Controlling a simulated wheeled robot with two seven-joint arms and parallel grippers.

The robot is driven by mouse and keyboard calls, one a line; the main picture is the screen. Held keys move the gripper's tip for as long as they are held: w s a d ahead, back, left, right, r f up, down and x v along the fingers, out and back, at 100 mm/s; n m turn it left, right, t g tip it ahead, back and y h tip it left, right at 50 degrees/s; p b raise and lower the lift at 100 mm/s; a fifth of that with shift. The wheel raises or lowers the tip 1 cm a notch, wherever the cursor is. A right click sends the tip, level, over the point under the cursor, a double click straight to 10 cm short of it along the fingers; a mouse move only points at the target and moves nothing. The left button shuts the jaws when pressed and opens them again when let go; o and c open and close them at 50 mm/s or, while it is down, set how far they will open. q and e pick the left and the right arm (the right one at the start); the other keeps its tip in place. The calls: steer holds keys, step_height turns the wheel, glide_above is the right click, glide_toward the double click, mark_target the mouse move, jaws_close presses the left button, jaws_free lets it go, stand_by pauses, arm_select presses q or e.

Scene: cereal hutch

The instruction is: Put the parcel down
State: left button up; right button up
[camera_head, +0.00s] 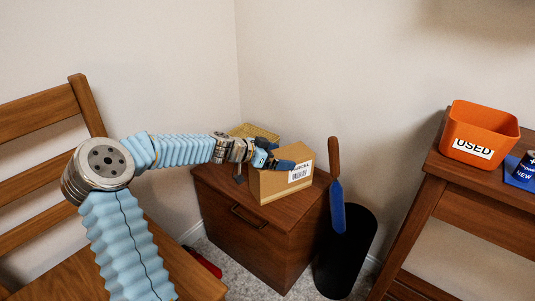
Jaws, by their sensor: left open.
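The parcel (267,188) is a tan cardboard box with a white barcode label. It rests on top of the low brown wooden cabinet (232,200) in the corner. My left arm reaches in from the left, and my left gripper (284,165) is open at the top of the parcel. Its dark fingers overlap the parcel's upper edge, and I cannot tell whether they touch it. My right gripper is out of view.
A yellow basket (253,131) sits behind the parcel. A black bin (347,262) with a blue-bladed, wooden-handled tool (337,205) stands right of the cabinet. A wooden chair (38,119) is at left. An orange "USED" bin (478,128) stands on the right table (480,195).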

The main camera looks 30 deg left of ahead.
arm_select(q)
steer(key=v, duration=1.2)
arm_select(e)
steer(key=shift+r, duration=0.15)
